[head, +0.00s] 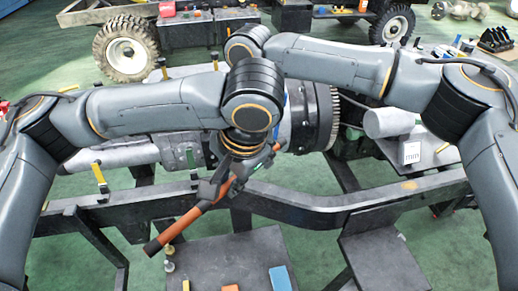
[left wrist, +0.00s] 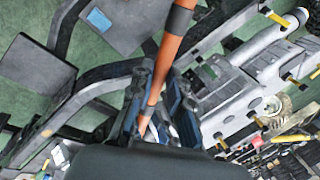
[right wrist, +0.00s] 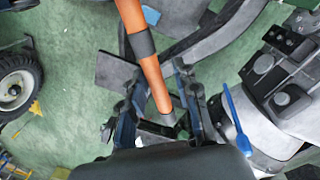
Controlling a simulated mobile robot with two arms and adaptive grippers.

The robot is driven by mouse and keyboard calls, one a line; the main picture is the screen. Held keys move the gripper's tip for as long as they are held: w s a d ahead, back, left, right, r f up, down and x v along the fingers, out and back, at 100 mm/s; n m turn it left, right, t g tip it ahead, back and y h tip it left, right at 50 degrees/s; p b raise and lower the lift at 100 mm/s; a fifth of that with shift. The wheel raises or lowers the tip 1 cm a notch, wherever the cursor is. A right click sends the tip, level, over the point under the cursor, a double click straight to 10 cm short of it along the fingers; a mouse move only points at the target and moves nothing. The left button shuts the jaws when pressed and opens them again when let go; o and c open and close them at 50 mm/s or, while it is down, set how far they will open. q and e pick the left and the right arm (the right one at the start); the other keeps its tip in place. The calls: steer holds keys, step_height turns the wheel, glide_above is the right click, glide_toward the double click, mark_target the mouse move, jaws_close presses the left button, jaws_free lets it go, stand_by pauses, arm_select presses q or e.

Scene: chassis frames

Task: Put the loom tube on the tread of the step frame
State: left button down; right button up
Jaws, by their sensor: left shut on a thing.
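The loom tube is an orange rod with dark bands (head: 200,208), held tilted above the chassis, its low end toward the lower left. My left gripper (head: 218,188) is shut around it near its upper part; the left wrist view shows the tube (left wrist: 171,48) between the fingers. My right gripper (right wrist: 155,105) has its fingers spread on both sides of the tube's end (right wrist: 154,80), with a gap visible. In the head view the right gripper is largely hidden behind the left wrist. A dark flat plate at the lower right (head: 385,262), beside the frame rail, looks like the step frame's tread and is bare.
A black curved rail (head: 310,210) crosses the middle. A large drum with a toothed ring (head: 325,118) stands behind my arms. Wheels are at the back.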

arm_select(q)
steer(key=shift+d, duration=0.1)
arm_select(e)
jaws_close()
arm_select(q)
steer(key=c, duration=1.2)
jaws_free()
